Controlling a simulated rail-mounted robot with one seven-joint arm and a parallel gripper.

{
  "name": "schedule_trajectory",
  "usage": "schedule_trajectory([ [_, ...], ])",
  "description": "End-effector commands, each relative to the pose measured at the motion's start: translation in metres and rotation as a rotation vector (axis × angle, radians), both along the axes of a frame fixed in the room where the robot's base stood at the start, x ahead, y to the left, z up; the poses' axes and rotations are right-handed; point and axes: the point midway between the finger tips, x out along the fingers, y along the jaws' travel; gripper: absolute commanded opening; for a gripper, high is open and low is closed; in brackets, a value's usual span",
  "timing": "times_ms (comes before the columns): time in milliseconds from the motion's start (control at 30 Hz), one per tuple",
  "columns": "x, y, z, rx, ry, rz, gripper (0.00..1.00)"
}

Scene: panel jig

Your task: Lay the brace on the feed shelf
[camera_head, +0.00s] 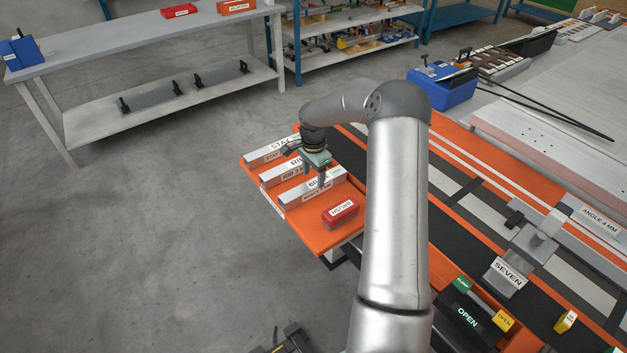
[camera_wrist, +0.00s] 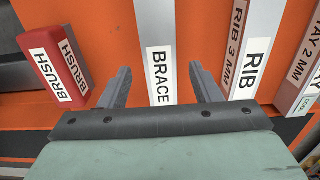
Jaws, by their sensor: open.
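The brace (camera_head: 308,195) is a pale grey bar with a white BRACE label. It lies on an orange shelf (camera_head: 309,233), and in the wrist view the brace (camera_wrist: 155,25) runs between my two fingers. My gripper (camera_head: 314,178) is open just over the brace; the same gripper (camera_wrist: 160,72) shows a finger on each side of it, with a gap on both sides. How high the fingertips are above the shelf is hard to tell.
The RIB bar (camera_head: 285,173) and STAY bar (camera_head: 268,153) lie parallel beyond the brace. A red BRUSH block (camera_head: 340,213) lies close on its other side. A grey bench (camera_head: 140,48) stands at the back left. A clamp labelled SEVEN (camera_head: 505,278) stands right of my arm.

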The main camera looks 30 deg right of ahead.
Motion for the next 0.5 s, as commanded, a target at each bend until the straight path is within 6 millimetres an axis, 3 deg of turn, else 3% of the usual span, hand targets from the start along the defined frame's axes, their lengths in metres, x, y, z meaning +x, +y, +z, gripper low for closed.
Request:
schedule_trajectory([
  [300, 0.000, 0.000, 0.067, -0.001, -0.004, -0.001, 0.58],
  [500, 0.000, 0.001, 0.090, -0.002, -0.002, 0.002, 0.58],
])
